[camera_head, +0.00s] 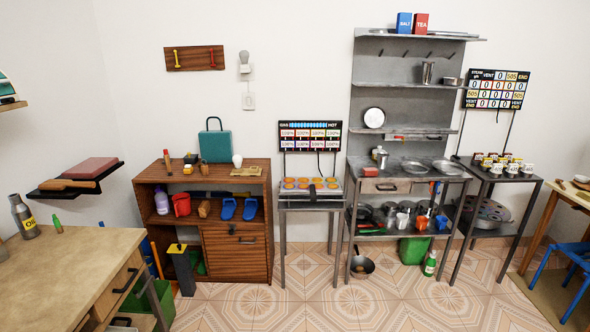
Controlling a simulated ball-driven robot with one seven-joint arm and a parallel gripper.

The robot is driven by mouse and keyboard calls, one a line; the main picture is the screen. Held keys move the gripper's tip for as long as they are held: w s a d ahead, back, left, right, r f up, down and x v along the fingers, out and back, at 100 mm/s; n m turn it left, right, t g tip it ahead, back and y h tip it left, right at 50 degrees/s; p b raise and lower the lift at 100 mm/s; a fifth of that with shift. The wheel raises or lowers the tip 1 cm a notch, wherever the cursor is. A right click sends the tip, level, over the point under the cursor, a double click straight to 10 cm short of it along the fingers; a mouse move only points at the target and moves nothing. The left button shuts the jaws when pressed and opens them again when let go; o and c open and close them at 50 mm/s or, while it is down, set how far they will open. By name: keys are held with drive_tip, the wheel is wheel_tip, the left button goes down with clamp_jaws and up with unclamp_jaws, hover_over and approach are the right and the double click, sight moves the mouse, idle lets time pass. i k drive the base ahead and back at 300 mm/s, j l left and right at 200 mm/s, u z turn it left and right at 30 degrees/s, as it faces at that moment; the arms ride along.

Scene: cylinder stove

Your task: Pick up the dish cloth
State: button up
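I cannot pick out the dish cloth with certainty. My gripper is not in view.
The wooden cabinet (235,252) also bears a teal bag (216,141). A small stove (310,187) stands beside a metal shelf rack (405,90). A wooden desk (80,262) is at the left, a blue stool (572,250) at the right. The tiled floor between (300,310) is mostly clear.

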sight(366, 171)
drive_tip(key=i, duration=1.9)
